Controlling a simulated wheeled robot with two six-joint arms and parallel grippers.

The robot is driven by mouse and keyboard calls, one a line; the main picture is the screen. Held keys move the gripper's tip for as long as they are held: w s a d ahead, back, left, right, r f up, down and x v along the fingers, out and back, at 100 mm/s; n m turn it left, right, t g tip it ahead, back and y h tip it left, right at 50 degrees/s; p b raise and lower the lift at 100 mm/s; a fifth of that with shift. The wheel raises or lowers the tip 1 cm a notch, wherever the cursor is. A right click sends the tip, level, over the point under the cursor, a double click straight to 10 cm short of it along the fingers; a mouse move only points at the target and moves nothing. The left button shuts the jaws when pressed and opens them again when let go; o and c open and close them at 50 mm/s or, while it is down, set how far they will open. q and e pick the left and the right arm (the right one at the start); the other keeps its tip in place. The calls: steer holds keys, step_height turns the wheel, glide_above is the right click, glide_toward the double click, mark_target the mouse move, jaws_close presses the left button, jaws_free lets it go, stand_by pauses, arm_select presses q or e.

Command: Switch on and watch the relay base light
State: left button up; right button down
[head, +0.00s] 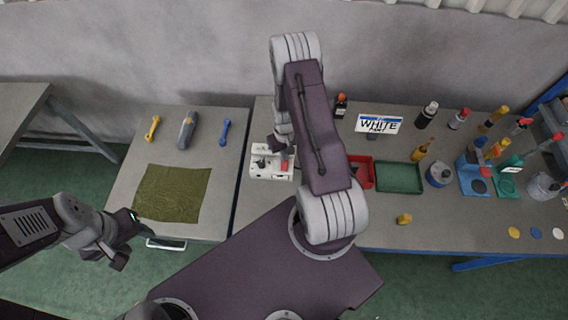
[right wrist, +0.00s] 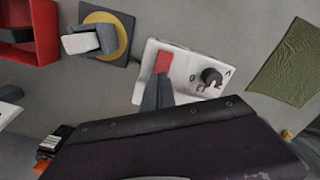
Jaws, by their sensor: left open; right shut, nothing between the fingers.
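A white control box (head: 270,167) stands on the right-hand bench, partly under my right arm. In the right wrist view the box (right wrist: 183,62) carries a red rocker-like switch (right wrist: 162,62) and a black knob (right wrist: 211,76) with small markings. I cannot make out a lit lamp on it. My right gripper (right wrist: 157,88) is shut and empty, its grey fingertips right by the red switch; I cannot tell whether they touch it. A yellow disc on a dark square base (right wrist: 106,36) bears a grey-white block beside the box. My left gripper (head: 128,240) is open and empty near the cloth.
An olive cloth (head: 172,194) and several tools lie on the left bench. A red tray (head: 367,174), a green tray (head: 398,178) and a sign reading WHITE (head: 379,124) are on the right bench. Bottles and coloured stands crowd its right end. My right arm hides the middle.

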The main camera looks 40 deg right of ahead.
steer(key=shift+f+b, duration=0.8)
steer(key=shift+f, duration=0.15)
stand_by(0.5)
step_height(320, 180, up, 7)
steer(key=p, duration=0.5)
steer(key=shift+r+p, duration=0.15)
steer(key=shift+p, duration=0.15)
stand_by(0.3)
